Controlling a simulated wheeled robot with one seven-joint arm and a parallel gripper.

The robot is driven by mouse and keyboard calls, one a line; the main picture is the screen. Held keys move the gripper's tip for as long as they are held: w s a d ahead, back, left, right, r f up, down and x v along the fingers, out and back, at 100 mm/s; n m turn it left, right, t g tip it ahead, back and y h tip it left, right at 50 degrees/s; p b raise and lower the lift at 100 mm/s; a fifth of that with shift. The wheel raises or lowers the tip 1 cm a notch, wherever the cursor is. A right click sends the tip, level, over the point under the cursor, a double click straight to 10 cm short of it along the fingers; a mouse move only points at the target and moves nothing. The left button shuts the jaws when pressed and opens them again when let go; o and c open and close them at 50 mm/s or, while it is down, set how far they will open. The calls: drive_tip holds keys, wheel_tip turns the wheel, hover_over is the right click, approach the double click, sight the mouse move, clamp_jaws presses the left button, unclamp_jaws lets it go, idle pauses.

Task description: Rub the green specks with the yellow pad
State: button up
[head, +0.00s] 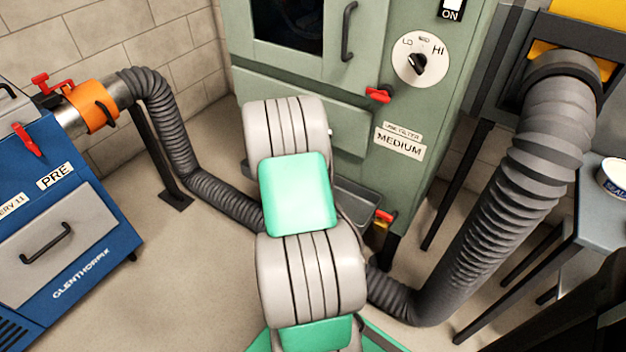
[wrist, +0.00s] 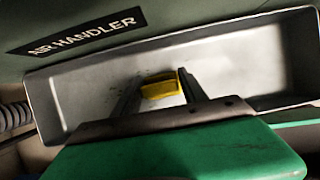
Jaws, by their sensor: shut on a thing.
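My gripper (wrist: 161,78) is in the wrist view, its two dark fingers closed on the yellow pad (wrist: 161,90). The pad sits between the fingertips, in front of the pale inside of a grey tray (wrist: 270,60) on the air handler. I cannot tell whether the pad touches the tray.
The green air handler cabinet (head: 350,120) stands straight ahead, with red levers and a dial. A blue machine (head: 60,215) is at left. Ribbed hoses (head: 180,140) run on both sides, the thick right one (head: 510,190) near a grey table (head: 600,215). Open floor shows at left.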

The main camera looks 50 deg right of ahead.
drive_tip(key=shift+w+a+p, duration=0.2)
drive_tip(key=shift+w+p, duration=0.15)
drive_tip(key=shift+w, duration=1.5)
drive_tip(key=shift+w+a+p, duration=0.15)
drive_tip(key=shift+w+p, duration=0.15)
drive_tip(key=shift+w, duration=1.5)
drive_tip(key=shift+w+a+p, duration=0.2)
drive_tip(key=shift+w+p, duration=0.15)
drive_tip(key=shift+w, duration=1.5)
drive_tip(key=shift+p, duration=0.3)
drive_tip(key=shift+s+d+r+p, duration=0.1)
drive_tip(key=shift+s+r+p, duration=0.1)
drive_tip(key=shift+s+p, duration=0.9)
drive_tip(key=shift+s+d+f+p, duration=0.1)
drive_tip(key=shift+s+p, duration=0.55)
drive_tip(key=shift+s, duration=0.6)
drive_tip(key=shift+s+d+f+p, duration=0.15)
drive_tip(key=shift+s+p, duration=0.45)
drive_tip(key=shift+s, duration=0.7)
drive_tip(key=shift+s+d+f+p, duration=0.1)
drive_tip(key=shift+s+p, duration=0.55)
drive_tip(key=shift+s, duration=0.6)
drive_tip(key=shift+s+d+r+p, duration=0.15)
drive_tip(key=shift+s+p, duration=0.65)
drive_tip(key=shift+s, duration=0.75)
drive_tip(key=shift+s+d+r+p, duration=0.15)
drive_tip(key=shift+s+p, duration=0.65)
drive_tip(key=shift+s, duration=0.75)
drive_tip(key=shift+f, duration=0.1)
